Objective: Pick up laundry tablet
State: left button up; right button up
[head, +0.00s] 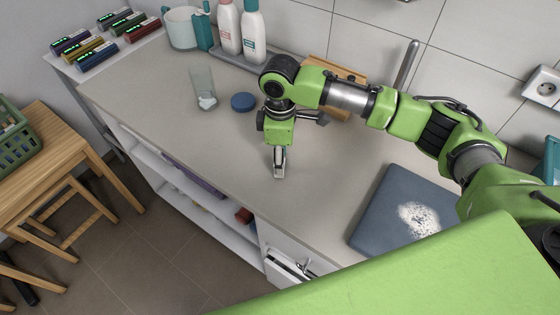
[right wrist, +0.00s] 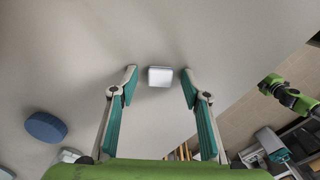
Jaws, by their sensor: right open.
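The laundry tablet is a small white block (right wrist: 160,76) that lies on the grey counter, just past and between the two fingertips in the right wrist view. My right gripper (right wrist: 160,84) is open, one finger on each side of the tablet, with a gap on both sides. In the head view my right gripper (head: 279,174) points down over the counter near its front edge. The fingers largely hide the tablet there.
A clear glass (head: 203,92) with white pieces at its base stands left of my gripper. White bottles (head: 252,34) stand at the back. A blue-grey board (head: 375,210) with white powder lies to the right.

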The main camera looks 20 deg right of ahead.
jog(key=c, duration=0.9)
jog(key=shift+r, duration=0.1)
